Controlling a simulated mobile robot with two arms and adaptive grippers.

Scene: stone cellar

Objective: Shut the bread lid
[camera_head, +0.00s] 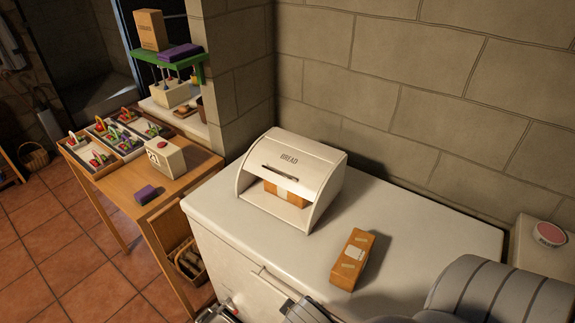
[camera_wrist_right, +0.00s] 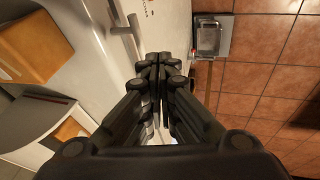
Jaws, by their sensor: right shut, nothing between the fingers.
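The white bread box (camera_head: 316,193) stands on the white chest top. Its curved lid (camera_head: 305,158), marked BREAD and fitted with a dark handle (camera_head: 279,173), is raised, so the front is open. An orange-brown packet (camera_head: 286,194) shows inside. In the right wrist view, part of the box (camera_wrist_right: 28,118) is at the lower left. My right gripper (camera_wrist_right: 162,62) is shut and empty, beside the chest's front edge and apart from the box and lid. My left gripper is not seen.
Another orange-brown packet (camera_head: 352,259) lies on the chest top (camera_head: 414,238), right of the box. A bar handle (camera_head: 271,281) is on the chest front. A wooden table (camera_head: 190,180) with trays stands left. A stone wall (camera_head: 400,95) rises behind. Chest top around the packet is clear.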

